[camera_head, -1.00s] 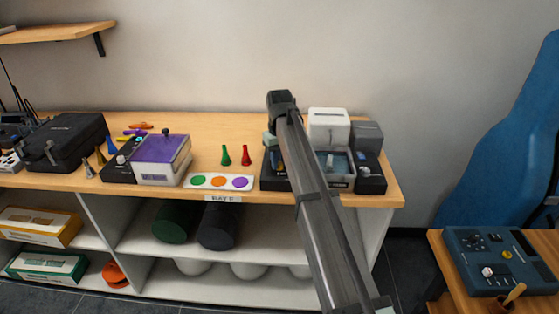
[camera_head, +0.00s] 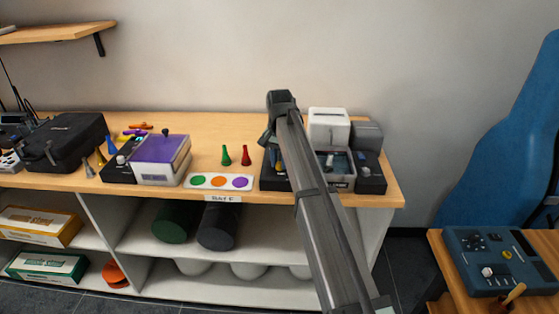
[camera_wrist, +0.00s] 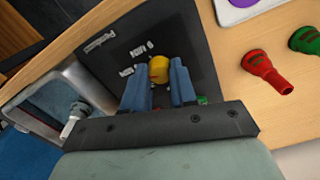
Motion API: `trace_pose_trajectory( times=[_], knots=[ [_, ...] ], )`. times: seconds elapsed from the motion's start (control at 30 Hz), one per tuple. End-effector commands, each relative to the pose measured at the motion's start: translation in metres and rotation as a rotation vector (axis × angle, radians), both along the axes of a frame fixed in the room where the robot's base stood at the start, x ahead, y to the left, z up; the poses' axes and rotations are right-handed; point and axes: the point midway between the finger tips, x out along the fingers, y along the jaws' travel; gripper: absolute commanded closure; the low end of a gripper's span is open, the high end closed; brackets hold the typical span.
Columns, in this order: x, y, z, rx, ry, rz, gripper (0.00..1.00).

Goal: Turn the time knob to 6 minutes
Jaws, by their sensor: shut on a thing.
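The time knob (camera_wrist: 158,67) is a small yellow knob on a black panel (camera_wrist: 193,58) with white lettering, part of which seems to read "6 MIN". My gripper (camera_wrist: 160,82) has its two blue fingers on either side of the yellow knob and is shut on it. The knob's pointer mark and exact setting cannot be made out. In the head view my arm hides most of the black device (camera_head: 271,181), and the knob and fingertips cannot be told there.
A white-and-grey device (camera_head: 328,125) stands just right of the arm. A red cone (camera_head: 246,156), a green cone (camera_head: 226,156) and a white card with coloured dots (camera_head: 199,181) lie to the left. A purple-topped box (camera_head: 163,150) stands farther left.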

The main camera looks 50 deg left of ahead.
Motion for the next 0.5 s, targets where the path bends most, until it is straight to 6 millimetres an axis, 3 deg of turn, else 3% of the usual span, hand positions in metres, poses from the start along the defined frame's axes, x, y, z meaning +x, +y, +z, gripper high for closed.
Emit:
trace_pose_trajectory(
  times=[0.5],
  knots=[
    [-0.0007, -0.0008, -0.0007, -0.002, 0.001, -0.051, 1.0]
  ],
)
